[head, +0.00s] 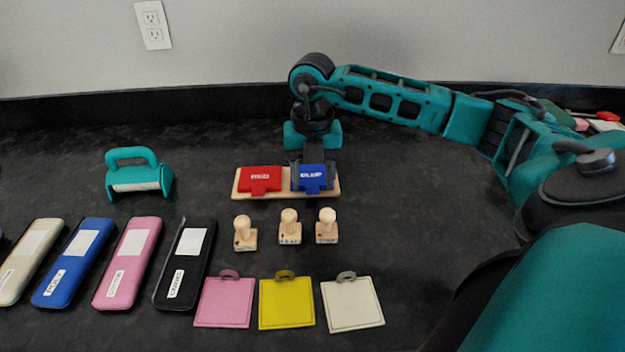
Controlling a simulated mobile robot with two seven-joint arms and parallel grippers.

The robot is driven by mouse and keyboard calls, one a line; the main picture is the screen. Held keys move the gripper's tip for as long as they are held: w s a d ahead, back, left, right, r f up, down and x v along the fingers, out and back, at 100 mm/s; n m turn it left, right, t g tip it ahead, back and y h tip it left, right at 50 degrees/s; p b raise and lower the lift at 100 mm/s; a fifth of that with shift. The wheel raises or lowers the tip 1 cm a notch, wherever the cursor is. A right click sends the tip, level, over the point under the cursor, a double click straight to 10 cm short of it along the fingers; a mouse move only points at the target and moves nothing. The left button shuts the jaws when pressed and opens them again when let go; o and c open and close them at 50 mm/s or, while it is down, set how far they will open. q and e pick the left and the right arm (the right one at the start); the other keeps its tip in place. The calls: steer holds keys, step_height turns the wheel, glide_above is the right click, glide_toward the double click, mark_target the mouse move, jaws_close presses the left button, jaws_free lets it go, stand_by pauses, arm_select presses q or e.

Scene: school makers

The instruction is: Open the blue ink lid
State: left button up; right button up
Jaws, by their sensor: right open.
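The blue ink pad (312,178) sits on the right part of a light wooden base, with white lettering on its lid and a tab toward the front. Its lid looks closed. My right gripper (310,160) points down from above and behind, right at the blue lid's back edge. Its fingers are partly hidden behind the lid, and I cannot tell whether they touch it. It is open. My left gripper is out of view.
The red ink pad (260,179) shares the wooden base (278,194), just left of the blue one. Several wooden stamps (289,228) stand in front. Pink, yellow and white tags (287,304) lie nearer. Several cases (128,262) and a teal handled tool (138,174) are at left.

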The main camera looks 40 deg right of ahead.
steer(key=shift+f, duration=0.7)
steer(key=shift+c, duration=0.4)
jaws_close()
